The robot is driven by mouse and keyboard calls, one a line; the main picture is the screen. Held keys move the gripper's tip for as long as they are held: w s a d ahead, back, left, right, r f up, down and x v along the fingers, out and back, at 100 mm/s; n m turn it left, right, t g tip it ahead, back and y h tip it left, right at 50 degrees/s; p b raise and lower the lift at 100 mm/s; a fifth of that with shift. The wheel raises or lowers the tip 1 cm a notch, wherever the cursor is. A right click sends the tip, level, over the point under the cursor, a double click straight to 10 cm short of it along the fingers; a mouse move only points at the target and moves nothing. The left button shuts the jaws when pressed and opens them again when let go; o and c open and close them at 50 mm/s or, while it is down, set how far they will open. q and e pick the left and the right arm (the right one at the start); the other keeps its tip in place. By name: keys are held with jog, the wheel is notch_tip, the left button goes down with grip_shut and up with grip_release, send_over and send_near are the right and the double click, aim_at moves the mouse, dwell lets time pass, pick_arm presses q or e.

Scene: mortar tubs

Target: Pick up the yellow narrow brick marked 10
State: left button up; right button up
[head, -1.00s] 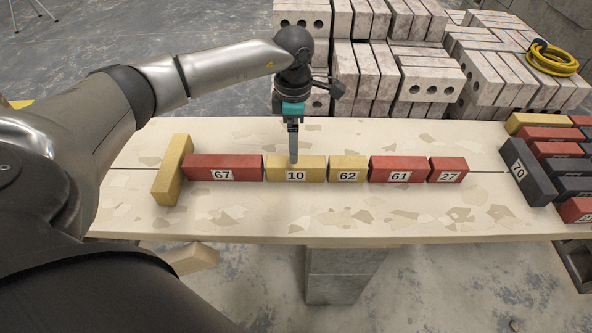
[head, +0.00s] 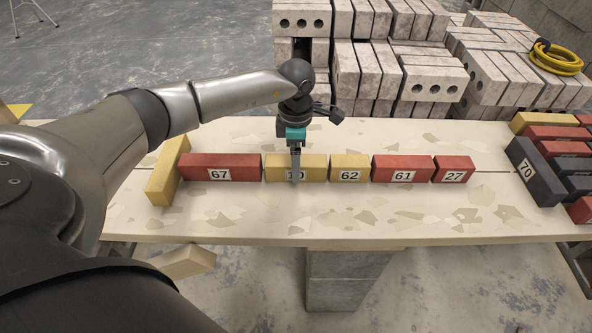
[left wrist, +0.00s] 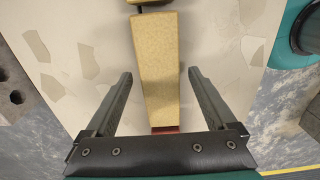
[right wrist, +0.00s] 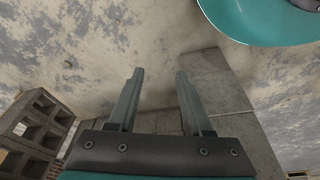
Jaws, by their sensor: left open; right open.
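The yellow narrow brick marked 10 (head: 312,168) lies on the table in a row, between the red brick marked 67 (head: 220,168) and the yellow brick marked 62 (head: 349,168). My left gripper (head: 295,177) is over brick 10 and its finger covers part of the label. In the left wrist view a yellow brick (left wrist: 157,72) runs between the two open fingers (left wrist: 160,95), with a gap on each side. My right gripper (right wrist: 160,90) is open and empty in the right wrist view, and is not in the head view.
The red bricks 61 (head: 402,169) and 27 (head: 454,169) continue the row to the right. A yellow brick (head: 167,172) stands crosswise at the left end. A dark brick 70 (head: 531,171) lies by a stack of bricks. The table front (head: 330,220) is clear.

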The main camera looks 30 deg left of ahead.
pick_arm(q)
jog(key=shift+f, duration=0.85)
jog(key=shift+c, duration=0.2)
grip_shut()
jog(key=shift+r, duration=0.1)
